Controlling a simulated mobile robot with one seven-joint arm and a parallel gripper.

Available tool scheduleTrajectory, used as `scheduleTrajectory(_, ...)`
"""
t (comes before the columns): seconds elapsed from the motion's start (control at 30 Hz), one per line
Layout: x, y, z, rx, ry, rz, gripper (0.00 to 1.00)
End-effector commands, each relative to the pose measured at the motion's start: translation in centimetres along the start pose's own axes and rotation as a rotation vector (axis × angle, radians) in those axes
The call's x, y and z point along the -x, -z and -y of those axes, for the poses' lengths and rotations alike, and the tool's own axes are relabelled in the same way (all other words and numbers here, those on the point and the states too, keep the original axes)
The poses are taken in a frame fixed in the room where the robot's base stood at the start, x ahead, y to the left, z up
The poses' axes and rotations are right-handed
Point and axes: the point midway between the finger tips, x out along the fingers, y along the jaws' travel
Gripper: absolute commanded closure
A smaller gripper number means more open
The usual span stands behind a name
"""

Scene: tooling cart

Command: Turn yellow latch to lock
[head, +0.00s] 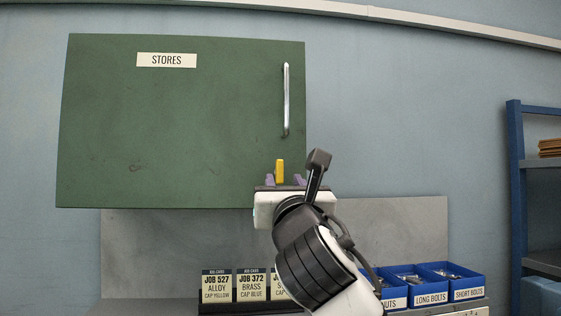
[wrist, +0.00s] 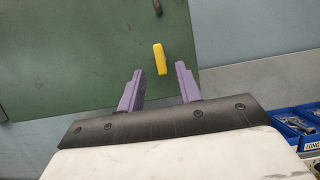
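The yellow latch (head: 280,171) is a small upright bar on the lower right of the green cabinet door (head: 180,120), below the silver handle (head: 287,100). In the wrist view the latch (wrist: 160,59) stands slightly tilted, beyond the fingertips. My gripper (head: 284,180) is in front of the cabinet's lower right edge, with the latch between its fingers as seen in the head view.
Blue bins (head: 430,286) with fasteners stand at the lower right on the cart. Job cards (head: 248,285) stand in a dark holder below the cabinet. A blue shelf rack (head: 516,190) is at the far right. The wall right of the cabinet is clear.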

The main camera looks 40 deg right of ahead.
Motion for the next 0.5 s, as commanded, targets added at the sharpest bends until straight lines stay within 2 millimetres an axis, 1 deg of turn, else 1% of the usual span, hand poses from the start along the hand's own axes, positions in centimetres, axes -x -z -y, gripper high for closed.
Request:
scheduleTrajectory(0.03, -1.3, -0.4, 0.0, -0.002, -0.001, -0.001, 0.65)
scheduleTrajectory(0.2, -4.0, -0.3, 0.0, -0.001, -0.001, -0.001, 0.65)
scheduleTrajectory(0.33, -5.2, -0.2, 0.0, -0.001, -0.001, 0.001, 0.65)
scheduleTrajectory(0.5, -5.7, 0.0, 0.0, 0.000, 0.000, 0.001, 0.65)
